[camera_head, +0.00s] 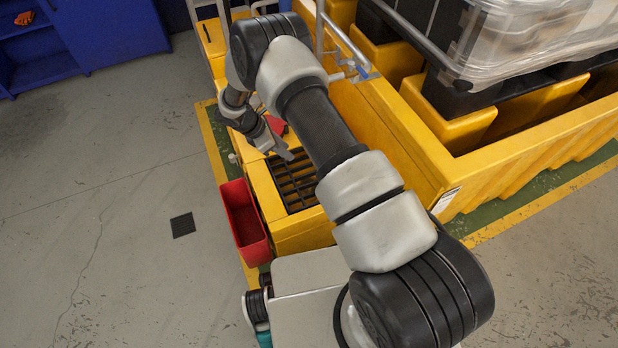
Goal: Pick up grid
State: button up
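A black slatted grid (296,182) lies in the top opening of a yellow spill container. Its right side is partly hidden behind my arm. My gripper (284,152) is above the far left end of this grid. Its fingers are small in the picture, and I cannot tell whether they are apart or touch the grid. A small dark square with a grid-like texture (183,225) lies flat on the grey floor, left of the container and apart from it.
A red open bin (242,222) hangs or stands at the container's left side. A larger yellow spill pallet (420,150) with a wrapped tank (545,40) fills the right. A blue cabinet (110,30) stands back left.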

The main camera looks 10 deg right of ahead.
jog(key=b, duration=0.3)
send_over(297, 189)
jog(key=w+d, duration=0.3)
jog(key=w, duration=0.3)
notch_tip(297, 189, down, 11)
jog(key=f, duration=0.1)
jog(key=d+f+b, duration=0.1)
jog(key=f, duration=0.2)
jog(key=shift+s+d+f+b, duration=0.2)
jog(key=shift+s+f+b, duration=0.05)
jog(key=shift+f+b, duration=0.1)
jog(key=shift+d+f, duration=0.15)
grip_shut()
jog(key=shift+w, duration=0.1)
